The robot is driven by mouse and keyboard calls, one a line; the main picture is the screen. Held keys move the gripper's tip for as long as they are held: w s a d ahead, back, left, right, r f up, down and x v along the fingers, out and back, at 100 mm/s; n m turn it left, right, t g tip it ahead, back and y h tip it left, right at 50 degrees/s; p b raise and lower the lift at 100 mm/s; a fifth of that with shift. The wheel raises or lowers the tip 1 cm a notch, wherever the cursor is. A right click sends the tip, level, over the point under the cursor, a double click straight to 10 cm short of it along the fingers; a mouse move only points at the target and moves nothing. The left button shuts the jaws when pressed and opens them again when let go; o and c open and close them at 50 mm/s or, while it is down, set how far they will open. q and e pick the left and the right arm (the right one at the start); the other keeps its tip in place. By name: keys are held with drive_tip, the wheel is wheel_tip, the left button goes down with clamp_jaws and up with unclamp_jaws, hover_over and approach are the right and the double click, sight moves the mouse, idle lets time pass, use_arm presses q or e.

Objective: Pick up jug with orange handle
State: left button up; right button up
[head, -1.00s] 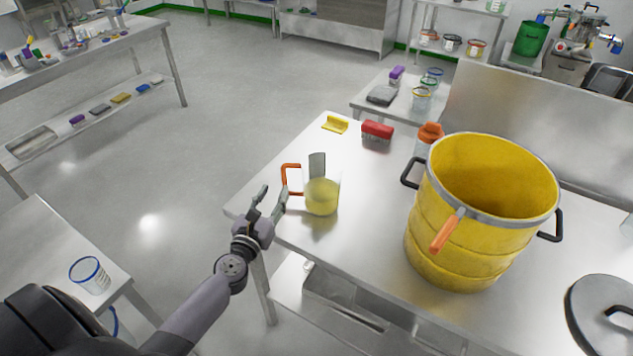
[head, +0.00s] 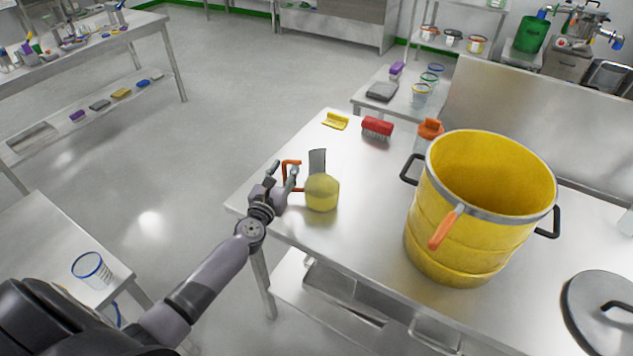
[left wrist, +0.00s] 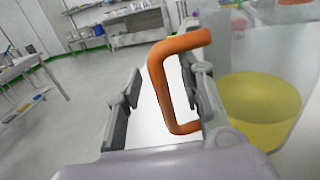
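The jug (head: 322,193) stands upright on the steel table. It is clear, holds yellow contents, and has an orange handle (head: 285,172) on its left side. In the left wrist view the orange handle (left wrist: 158,84) is large and near, with the jug's yellow contents (left wrist: 262,105) to its right. My left gripper (head: 281,174) is at the handle, its fingers spread. In the left wrist view the handle lies between the open fingers (left wrist: 160,92), close to the right finger; whether they touch I cannot tell. My right gripper is not in view.
A large yellow drum (head: 440,235) with black handles stands right of the jug. A red brush (head: 377,126), a yellow item (head: 335,121) and an orange-topped bottle (head: 430,131) are behind. A round lid (head: 600,308) lies at the right. The table's left edge is near the jug.

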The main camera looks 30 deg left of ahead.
use_arm(q)
clamp_jaws()
idle(0.8)
